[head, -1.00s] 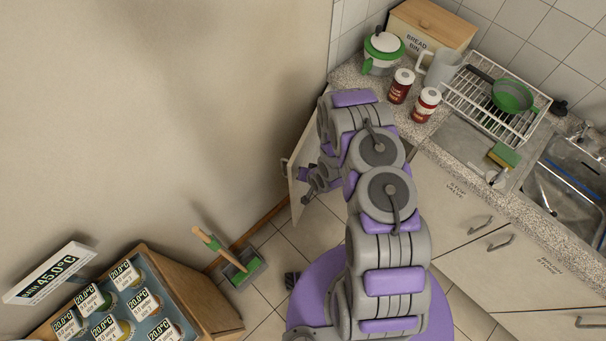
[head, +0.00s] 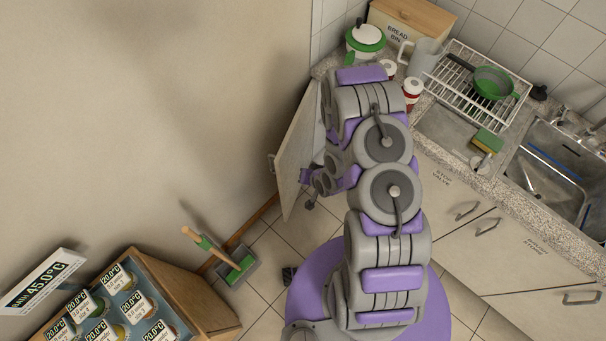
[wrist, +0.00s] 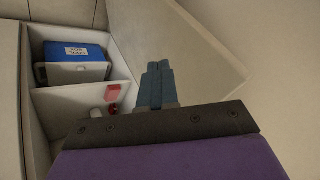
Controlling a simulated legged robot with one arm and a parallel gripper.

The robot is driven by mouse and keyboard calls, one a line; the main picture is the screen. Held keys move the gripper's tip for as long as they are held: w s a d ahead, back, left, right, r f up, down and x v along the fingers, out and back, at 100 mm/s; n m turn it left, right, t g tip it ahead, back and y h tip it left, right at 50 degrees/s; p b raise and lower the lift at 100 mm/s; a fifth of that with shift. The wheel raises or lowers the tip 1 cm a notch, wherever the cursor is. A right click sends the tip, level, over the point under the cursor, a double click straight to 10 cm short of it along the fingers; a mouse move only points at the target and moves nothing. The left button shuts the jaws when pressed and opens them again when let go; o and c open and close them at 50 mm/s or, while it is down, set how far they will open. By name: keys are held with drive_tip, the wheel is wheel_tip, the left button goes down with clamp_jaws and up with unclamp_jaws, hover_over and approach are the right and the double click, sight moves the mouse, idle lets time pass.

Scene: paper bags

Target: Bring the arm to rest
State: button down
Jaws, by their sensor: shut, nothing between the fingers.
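My gripper (wrist: 157,72) shows in the wrist view with its two blue-grey fingers together and nothing between them. It points toward an open cabinet and the pale inner face of its door (wrist: 190,50). In the head view my arm rises from its purple base and bends down beyond the elbow toward the open cabinet door (head: 297,150). The wrist shows only partly there, and the fingertips are hard to make out. I cannot tell whether the gripper touches the door.
The cabinet holds a blue-lidded box (wrist: 76,58), a red item (wrist: 113,92) and a white divider (wrist: 75,97). Counter items include a bread bin (head: 412,20), green-lidded pot (head: 364,42) and dish rack (head: 458,98). A dustpan (head: 238,265) lies on the floor beside a wooden cabinet (head: 185,290).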

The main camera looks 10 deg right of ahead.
drive_tip(key=s+d+r+n+g+h+b, duration=0.1)
drive_tip(key=d+r+g+h+b, duration=0.1)
drive_tip(key=d+r, duration=0.5)
drive_tip(key=s+d+r+n+g+h+b, duration=0.15)
drive_tip(key=d+r, duration=0.25)
drive_tip(key=r, duration=0.8)
drive_tip(key=s+a+r+g+b, duration=0.2)
drive_tip(key=s+r, duration=0.7)
drive_tip(key=s, duration=0.4)
drive_tip(key=s+a+r+g+b, duration=0.2)
drive_tip(key=s+r+g, duration=0.1)
drive_tip(key=s+r, duration=0.6)
drive_tip(key=s, duration=0.4)
drive_tip(key=shift+a, duration=0.15)
